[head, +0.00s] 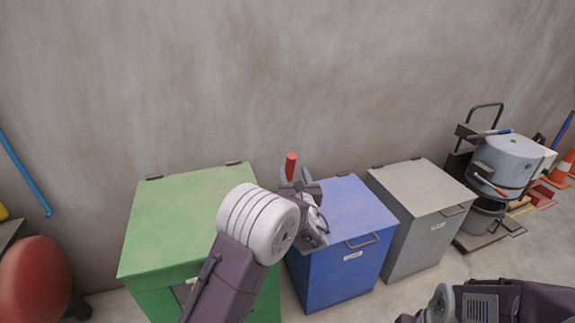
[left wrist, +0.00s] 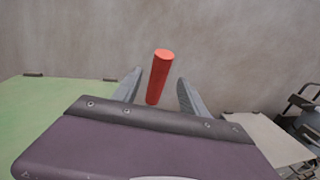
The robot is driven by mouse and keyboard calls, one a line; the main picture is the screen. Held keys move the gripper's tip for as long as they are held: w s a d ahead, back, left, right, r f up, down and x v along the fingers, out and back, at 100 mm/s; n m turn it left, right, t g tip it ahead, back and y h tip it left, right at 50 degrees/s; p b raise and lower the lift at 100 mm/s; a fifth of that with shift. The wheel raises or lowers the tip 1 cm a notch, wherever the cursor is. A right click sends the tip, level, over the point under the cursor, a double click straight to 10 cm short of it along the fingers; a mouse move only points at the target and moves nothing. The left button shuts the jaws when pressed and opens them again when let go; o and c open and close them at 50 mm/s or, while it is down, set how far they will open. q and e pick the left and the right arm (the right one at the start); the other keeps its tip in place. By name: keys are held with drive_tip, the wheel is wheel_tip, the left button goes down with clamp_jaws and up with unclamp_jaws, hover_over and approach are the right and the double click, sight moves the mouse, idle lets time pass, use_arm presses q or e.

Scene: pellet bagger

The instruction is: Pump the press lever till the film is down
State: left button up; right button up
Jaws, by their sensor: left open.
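In the left wrist view the red cylinder (left wrist: 160,77) leans slightly between the two spread fingers, with a gap on each side. Its lower end is hidden by my gripper, so I cannot tell what it is fixed to. I cannot tell which part is the press lever, and no film is recognisable. My right gripper is not in view.
A green bin (head: 185,215), a blue bin (head: 350,215) and a grey bin (head: 420,190) line the wall. A red rounded object (head: 35,280) is at lower left. Orange cones (head: 563,170) stand at far right. Floor is free in front of the grey bin.

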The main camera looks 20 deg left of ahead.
sight(292, 166)
use_arm(q)
drive_tip(key=x, duration=0.6)
drive_tip(key=shift+w+a+p, duration=0.1)
drive_tip(key=shift+p, duration=0.25)
clamp_jaws()
idle(0.9)
